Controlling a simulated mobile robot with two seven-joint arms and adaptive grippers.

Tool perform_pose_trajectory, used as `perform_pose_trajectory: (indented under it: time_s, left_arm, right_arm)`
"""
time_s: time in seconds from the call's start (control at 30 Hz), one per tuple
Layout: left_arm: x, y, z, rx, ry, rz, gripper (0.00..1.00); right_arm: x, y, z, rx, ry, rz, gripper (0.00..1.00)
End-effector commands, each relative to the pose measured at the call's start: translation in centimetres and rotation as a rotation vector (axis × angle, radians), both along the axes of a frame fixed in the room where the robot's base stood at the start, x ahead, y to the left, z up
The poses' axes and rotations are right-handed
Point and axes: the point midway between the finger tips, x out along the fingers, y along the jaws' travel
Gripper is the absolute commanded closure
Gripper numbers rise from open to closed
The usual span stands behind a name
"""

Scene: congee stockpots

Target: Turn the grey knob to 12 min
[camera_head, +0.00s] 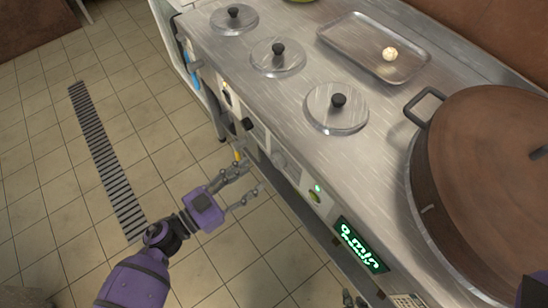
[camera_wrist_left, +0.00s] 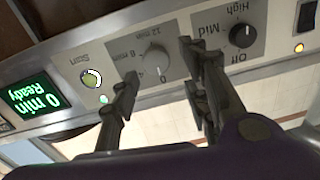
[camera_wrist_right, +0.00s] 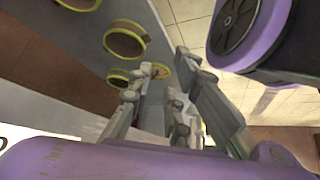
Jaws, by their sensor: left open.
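The grey knob (camera_head: 279,160) is on the front panel of the steel counter. In the left wrist view the grey knob (camera_wrist_left: 156,62) has marks for 0, a middle value and 12 min around it. The green display (camera_wrist_left: 30,98) reads 0 min Ready. My left gripper (camera_head: 254,177) is open and in front of the panel, with its fingertips apart from the knob. In the left wrist view its fingers frame the knob on both sides. My right gripper (camera_wrist_right: 163,62) is open with nothing between its fingers; only its tips show at the bottom of the head view.
A black knob (camera_wrist_left: 242,34) marked Off, Mid and High is beside the grey one. Lids (camera_head: 336,108), a tray (camera_head: 345,48) and a large brown-lidded pot (camera_head: 490,170) are on the counter.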

Motion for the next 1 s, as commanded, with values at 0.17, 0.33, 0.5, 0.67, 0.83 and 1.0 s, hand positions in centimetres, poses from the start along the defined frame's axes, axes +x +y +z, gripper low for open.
perform_pose_trajectory:
  time_s: [0.17, 0.33, 0.5, 0.67, 0.83, 1.0]
  left_arm:
    - [-0.5, -1.1, 0.5, -0.057, 0.053, -0.042, 0.58]
    - [0.9, -3.0, 0.5, -0.060, 0.053, -0.039, 0.58]
    - [2.6, -5.2, 0.5, -0.059, 0.052, -0.038, 0.58]
    - [3.5, -6.5, 0.4, -0.058, 0.054, -0.038, 0.58]
    - [3.8, -6.9, 0.4, -0.057, 0.054, -0.038, 0.58]
    - [3.8, -6.9, 0.4, -0.057, 0.054, -0.038, 0.58]
  right_arm:
    - [-1.3, -0.2, -0.2, -0.003, 0.024, -0.002, 0.82]
    - [-2.3, -0.2, -0.7, -0.003, 0.043, -0.003, 0.82]
    - [-2.0, -0.2, -0.7, -0.003, 0.040, -0.002, 0.82]
    - [-1.5, -0.1, -0.8, 0.000, 0.031, -0.001, 0.82]
    - [-1.1, 0.0, -0.7, 0.001, 0.024, 0.001, 0.82]
    - [-1.2, 0.0, -0.7, 0.001, 0.025, 0.000, 0.82]
